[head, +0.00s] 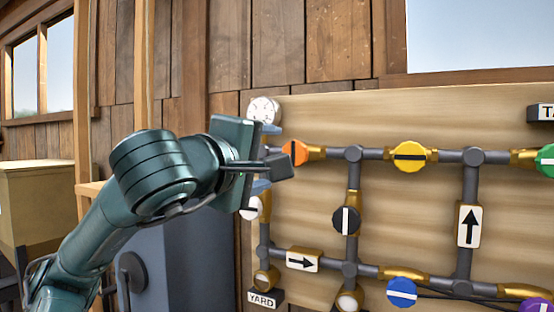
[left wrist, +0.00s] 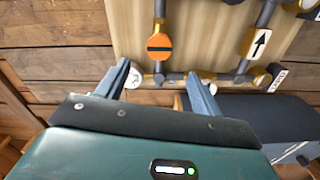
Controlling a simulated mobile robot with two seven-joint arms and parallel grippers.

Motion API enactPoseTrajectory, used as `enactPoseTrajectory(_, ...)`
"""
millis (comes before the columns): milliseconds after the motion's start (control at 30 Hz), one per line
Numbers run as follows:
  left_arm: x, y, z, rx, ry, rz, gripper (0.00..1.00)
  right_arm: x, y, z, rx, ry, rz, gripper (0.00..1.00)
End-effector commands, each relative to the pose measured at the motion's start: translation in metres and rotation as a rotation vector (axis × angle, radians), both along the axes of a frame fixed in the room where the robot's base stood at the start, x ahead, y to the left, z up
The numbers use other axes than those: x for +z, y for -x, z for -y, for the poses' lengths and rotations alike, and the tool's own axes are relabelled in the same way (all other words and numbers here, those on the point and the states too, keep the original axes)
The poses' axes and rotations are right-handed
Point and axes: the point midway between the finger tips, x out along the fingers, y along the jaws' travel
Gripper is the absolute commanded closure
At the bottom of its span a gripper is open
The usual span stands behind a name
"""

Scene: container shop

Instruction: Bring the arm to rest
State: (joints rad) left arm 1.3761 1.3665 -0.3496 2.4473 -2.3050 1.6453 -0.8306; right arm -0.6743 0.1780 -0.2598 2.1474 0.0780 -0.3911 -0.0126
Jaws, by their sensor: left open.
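My left arm comes in from the left in the head view. Its gripper (head: 276,158) is in front of the left edge of the pipe board (head: 400,120), beside the orange round valve (head: 304,153). In the left wrist view the two fingers of the gripper (left wrist: 157,73) stand apart with no object held between them. The orange valve (left wrist: 160,46) with its dark bar shows beyond the fingertips, and a gap appears between them. My right gripper is in neither view.
The board carries brass-jointed grey pipes, a yellow valve (head: 409,156), a black valve (head: 346,220), a blue valve (head: 401,292) and a white gauge (head: 264,110). A YARD label (head: 262,299) is at lower left. A blue-grey cabinet (head: 190,265) stands below my arm.

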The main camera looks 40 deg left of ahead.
Motion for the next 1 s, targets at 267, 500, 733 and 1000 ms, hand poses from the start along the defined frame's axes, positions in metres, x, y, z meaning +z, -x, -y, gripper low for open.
enactPoseTrajectory(267, 0.0, 0.009, 0.002, 0.001, -0.001, 0.0, 0.34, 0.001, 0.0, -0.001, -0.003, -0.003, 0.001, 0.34)
enactPoseTrajectory(500, 0.0, 0.008, 0.002, 0.001, 0.0, 0.0, 0.34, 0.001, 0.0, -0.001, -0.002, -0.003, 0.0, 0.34)
enactPoseTrajectory(733, -0.001, 0.007, 0.003, -0.003, 0.001, -0.004, 0.34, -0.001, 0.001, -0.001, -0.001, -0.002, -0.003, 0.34)
enactPoseTrajectory(1000, -0.054, -0.037, 0.062, -0.288, 0.139, -0.198, 0.34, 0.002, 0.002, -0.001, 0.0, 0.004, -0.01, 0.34)
